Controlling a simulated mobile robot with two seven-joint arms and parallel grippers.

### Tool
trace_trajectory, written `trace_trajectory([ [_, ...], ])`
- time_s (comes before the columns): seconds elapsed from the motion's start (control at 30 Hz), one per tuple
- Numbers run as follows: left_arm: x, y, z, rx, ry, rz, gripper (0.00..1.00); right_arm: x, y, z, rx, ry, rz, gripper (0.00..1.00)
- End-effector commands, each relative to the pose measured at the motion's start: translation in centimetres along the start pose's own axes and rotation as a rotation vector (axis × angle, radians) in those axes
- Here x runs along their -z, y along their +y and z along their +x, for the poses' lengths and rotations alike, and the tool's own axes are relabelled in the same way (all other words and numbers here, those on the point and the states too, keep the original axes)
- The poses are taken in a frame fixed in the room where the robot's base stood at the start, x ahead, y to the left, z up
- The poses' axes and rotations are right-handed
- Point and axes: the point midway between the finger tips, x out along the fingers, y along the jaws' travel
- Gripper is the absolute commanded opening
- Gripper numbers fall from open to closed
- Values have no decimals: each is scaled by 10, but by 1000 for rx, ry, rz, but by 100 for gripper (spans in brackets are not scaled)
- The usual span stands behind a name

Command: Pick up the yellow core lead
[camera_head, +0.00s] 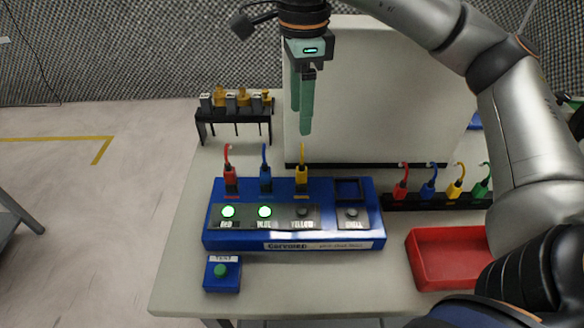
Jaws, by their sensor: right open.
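A yellow lead plug (302,175) stands upright at the back of the blue tester box (295,246), above the label YELLOW. A second yellow plug (456,187) stands in the black rack at the right. A red plug (230,175) and a blue plug (265,177) stand left of the first yellow one. The RED and BLUE lamps glow green; the YELLOW and SHELL lamps are dark. My right gripper (303,125) points down, open and empty, above and apart from the box's yellow plug. My left gripper is not in view.
The black rack (430,203) also holds red, blue and green plugs. A red tray (440,282) sits at front right, partly behind my right arm. A TEST button box (221,273) is at front left. A small stand (233,112) and a pale panel (400,90) are behind.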

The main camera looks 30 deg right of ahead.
Motion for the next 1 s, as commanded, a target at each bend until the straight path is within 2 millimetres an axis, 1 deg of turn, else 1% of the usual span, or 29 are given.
trace_trajectory([
  [0.07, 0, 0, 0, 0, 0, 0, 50, 3, -1, 8, 3, 10, 3, 66],
  [0.3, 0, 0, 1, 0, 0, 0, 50, 3, 0, 52, 0, 8, 1, 66],
  [0.4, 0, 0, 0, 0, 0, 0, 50, 2, 0, 64, 1, 6, 1, 66],
  [0.57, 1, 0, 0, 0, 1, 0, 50, 2, 0, 74, 1, 5, 0, 66],
  [0.67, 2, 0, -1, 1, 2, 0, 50, 4, 2, 86, -1, 6, 1, 66],
  [0.83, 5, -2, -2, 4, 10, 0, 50, 5, 3, 112, -1, 5, 1, 66],
  [0.9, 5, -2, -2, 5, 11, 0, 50, 5, 3, 119, 1, 5, 1, 66],
  [1.0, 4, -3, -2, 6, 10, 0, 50, 5, 2, 123, 2, 3, 1, 66],
])
